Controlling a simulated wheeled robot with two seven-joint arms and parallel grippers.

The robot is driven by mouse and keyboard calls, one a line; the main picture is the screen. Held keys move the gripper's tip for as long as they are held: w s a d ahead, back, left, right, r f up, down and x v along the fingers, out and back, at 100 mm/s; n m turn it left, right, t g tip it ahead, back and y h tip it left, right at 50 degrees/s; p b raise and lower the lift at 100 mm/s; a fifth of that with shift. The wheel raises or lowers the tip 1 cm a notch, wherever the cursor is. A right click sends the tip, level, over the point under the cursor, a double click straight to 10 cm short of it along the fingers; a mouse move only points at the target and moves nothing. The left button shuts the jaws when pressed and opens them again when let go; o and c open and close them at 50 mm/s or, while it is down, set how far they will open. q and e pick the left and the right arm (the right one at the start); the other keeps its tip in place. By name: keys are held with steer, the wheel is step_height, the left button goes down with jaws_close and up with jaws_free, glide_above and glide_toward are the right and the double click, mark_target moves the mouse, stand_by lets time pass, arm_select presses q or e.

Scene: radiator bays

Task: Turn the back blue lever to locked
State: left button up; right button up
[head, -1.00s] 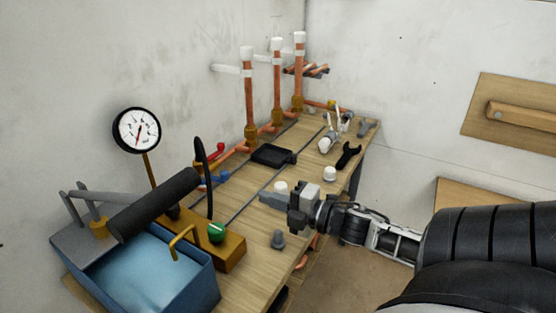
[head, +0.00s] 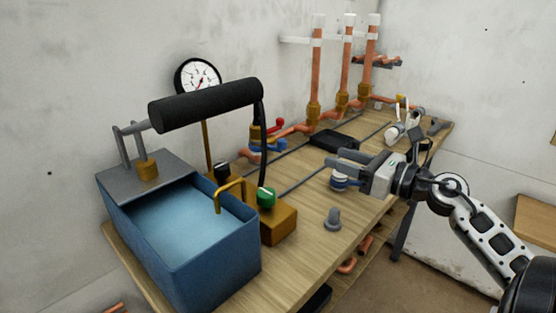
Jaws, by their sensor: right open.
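A blue lever (head: 270,147) shows on the brass and copper pipework at the back of the bench, near the wall. A red lever (head: 276,126) sits just above it in the picture. The hose of the pump passes in front of this pipework and hides part of it. I cannot tell the lever's exact setting. My right gripper (head: 342,167) is open over the middle of the bench, fingers pointing left, to the right of the blue lever and apart from it. A white and blue cap shows just below its fingers. My left gripper is not in view.
A blue water tank (head: 190,270) with a black-handled pump (head: 207,104) fills the left front. A gauge (head: 198,77) stands behind it. A green knob (head: 266,197) sits on a brass block. A grey fitting (head: 332,218) and a black tray (head: 334,140) stand on the bench (head: 300,262).

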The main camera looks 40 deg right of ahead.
steer(key=p, duration=0.2)
glide_toward(282, 140)
steer(key=shift+n, duration=0.3)
steer(key=x, duration=0.8)
steer(key=shift+w, duration=0.25)
steer(key=shift+x, duration=0.85)
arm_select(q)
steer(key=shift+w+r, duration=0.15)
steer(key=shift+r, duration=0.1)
arm_select(e)
steer(key=shift+f, duration=0.15)
